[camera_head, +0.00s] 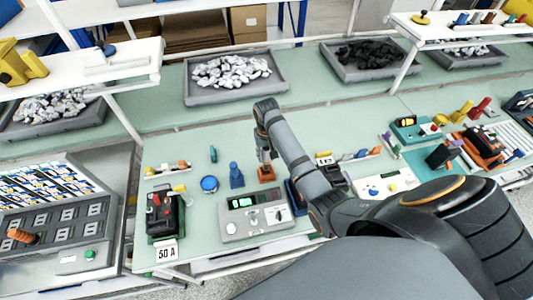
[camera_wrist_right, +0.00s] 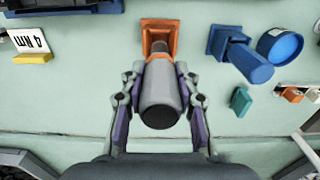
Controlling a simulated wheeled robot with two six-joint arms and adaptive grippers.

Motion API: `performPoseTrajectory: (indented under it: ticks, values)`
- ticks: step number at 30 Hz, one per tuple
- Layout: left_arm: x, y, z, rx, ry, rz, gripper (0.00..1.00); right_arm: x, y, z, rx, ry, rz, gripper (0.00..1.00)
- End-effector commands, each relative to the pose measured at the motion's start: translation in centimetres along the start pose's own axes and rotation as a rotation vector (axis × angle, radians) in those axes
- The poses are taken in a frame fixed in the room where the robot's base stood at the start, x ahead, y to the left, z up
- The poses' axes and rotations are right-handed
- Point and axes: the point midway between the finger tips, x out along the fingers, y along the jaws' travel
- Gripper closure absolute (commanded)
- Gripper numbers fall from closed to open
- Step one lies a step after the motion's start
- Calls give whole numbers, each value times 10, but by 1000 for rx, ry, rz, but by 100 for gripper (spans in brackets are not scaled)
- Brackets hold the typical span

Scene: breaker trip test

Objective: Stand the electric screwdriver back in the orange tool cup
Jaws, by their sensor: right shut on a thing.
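My right gripper (camera_head: 264,148) is right above the cup. In the wrist view its two fingers (camera_wrist_right: 161,78) close on both sides of the grey electric screwdriver (camera_wrist_right: 160,103). The screwdriver's dark front end points into the cup's opening. I cannot tell how deep it sits, as the body hides part of it. My left gripper is not in view.
A blue stand (camera_head: 236,176) and a blue round container (camera_head: 209,184) stand close left of the cup. A grey meter box (camera_head: 252,218) with a green display is in front. A black device (camera_head: 165,215) is further left. Bench behind the cup is clear up to a grey tray (camera_head: 200,95).

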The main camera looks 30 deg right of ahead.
Motion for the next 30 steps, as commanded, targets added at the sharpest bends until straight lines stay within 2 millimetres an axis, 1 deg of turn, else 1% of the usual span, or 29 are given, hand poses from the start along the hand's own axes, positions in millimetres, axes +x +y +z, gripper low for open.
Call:
performPoseTrajectory:
  ticks: [20,30]
  values:
    - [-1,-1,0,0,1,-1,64,-1,0,-1,0,3,-1,100]
    - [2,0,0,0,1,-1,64,6,0,-1,0,3,-1,100]
